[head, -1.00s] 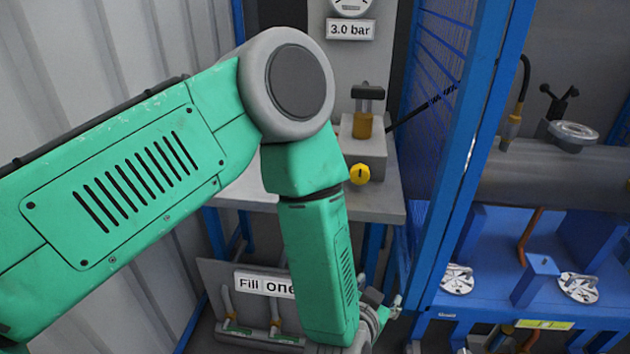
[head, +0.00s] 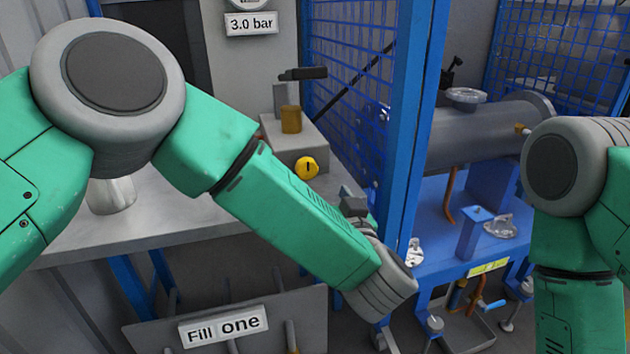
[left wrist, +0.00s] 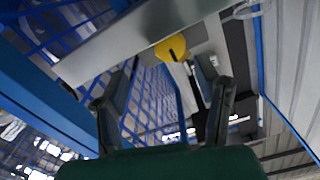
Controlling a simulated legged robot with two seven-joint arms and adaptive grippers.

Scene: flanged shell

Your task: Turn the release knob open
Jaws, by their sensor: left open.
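The release knob (head: 306,167) is a round yellow knob with a dark slot, on the front of a pale grey block on the grey bench. In the left wrist view the knob (left wrist: 171,48) is ahead of my left gripper (left wrist: 163,72). Its two dark fingers are apart with nothing between them, and the knob lies beyond the tips, a little apart from them. In the head view my left forearm slants down to the right in front of the bench, and its fingers cannot be made out clearly. My right arm shows at the right edge; its gripper is out of view.
A blue post (head: 408,130) and blue mesh (head: 345,80) stand right of the knob. A brass fitting with a dark handle (head: 291,119) rises above it. A "Fill one" sign (head: 223,326) is below the bench. A grey flanged shell (head: 470,140) lies on a blue frame.

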